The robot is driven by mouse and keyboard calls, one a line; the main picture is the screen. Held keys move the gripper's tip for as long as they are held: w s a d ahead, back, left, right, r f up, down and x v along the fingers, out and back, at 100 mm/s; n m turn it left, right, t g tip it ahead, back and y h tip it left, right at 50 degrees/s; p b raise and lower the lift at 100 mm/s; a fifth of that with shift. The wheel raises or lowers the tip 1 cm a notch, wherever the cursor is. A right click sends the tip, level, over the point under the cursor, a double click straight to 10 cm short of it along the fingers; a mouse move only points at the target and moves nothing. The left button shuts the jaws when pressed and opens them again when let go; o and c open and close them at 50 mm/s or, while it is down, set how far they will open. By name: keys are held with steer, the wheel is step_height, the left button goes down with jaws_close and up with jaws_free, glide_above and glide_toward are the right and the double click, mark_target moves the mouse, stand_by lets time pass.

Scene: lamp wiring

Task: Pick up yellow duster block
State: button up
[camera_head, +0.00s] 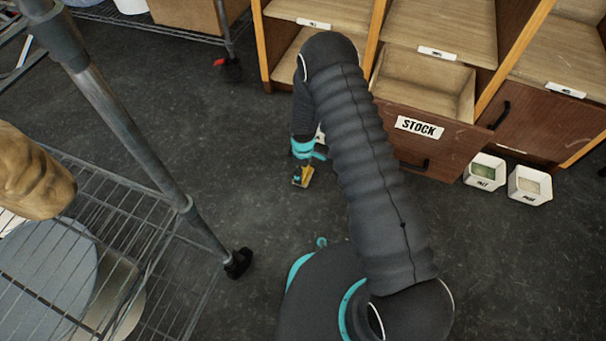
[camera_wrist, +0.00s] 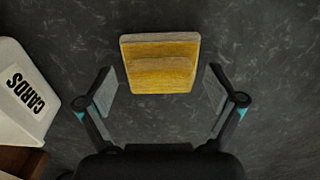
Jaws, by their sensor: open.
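The yellow duster block (camera_wrist: 160,78) lies on the dark floor, with a pale felt-like edge along its far side and a raised yellow ridge across it. In the wrist view it sits ahead of and between the fingertips of my gripper (camera_wrist: 160,92), which is open. Neither finger clearly touches the block, and dark floor shows between each finger and it. In the head view my gripper (camera_head: 301,168) points down near the floor, and a small part of the yellow block (camera_head: 307,174) shows at its tip. My arm hides part of the area beside it.
The wooden cabinet (camera_head: 450,128) with a STOCK drawer stands behind my arm. Two white bins (camera_head: 485,171) are at the right. A wire rack (camera_head: 160,240) is at the left, with clear floor between.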

steer(key=c, duration=1.4)
steer(key=shift+o, duration=0.2)
steer(key=shift+r, duration=0.15)
step_height(320, 180, up, 4)
steer(key=shift+d+r+p, duration=0.15)
steer(key=shift+r+p, duration=0.1)
steer(key=shift+p, duration=0.15)
steer(key=s+d+r, duration=0.2)
steer(key=d+r, duration=0.1)
steer(key=d, duration=0.2)
steer(key=s+d+r+p, duration=0.1)
steer(key=s+d+r, duration=0.1)
steer(key=d, duration=0.3)
steer(key=shift+d+r, duration=0.3)
steer(key=shift+r, duration=0.35)
steer(key=shift+s, duration=0.1)
